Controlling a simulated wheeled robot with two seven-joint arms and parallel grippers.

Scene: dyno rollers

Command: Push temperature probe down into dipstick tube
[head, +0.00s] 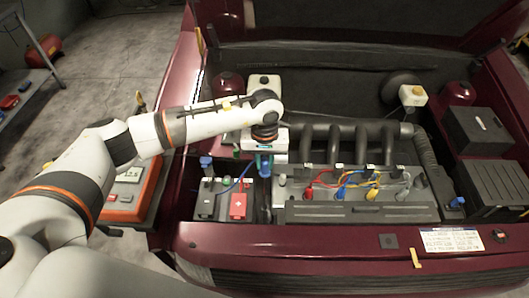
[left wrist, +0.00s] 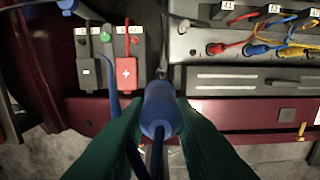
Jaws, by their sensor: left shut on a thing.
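The temperature probe has a blue rounded handle (left wrist: 160,108) with a blue cable, and it shows between the fingers in the left wrist view. My left gripper (left wrist: 158,130) has dark green fingers shut on this handle. In the head view the left gripper (head: 264,160) points down between the battery and the engine cover, and a bit of the blue probe (head: 264,170) shows below it. The probe's lower end and the dipstick tube's mouth are hidden or too small to make out, so I cannot tell how deep the probe sits. My right gripper is out of view.
The battery (head: 224,201) with black and red caps stands just left of the gripper. The engine cover (head: 355,207) with red, blue and yellow leads lies to the right. The blue cable (left wrist: 111,85) loops past the battery. The maroon front panel (head: 300,242) runs along the near side.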

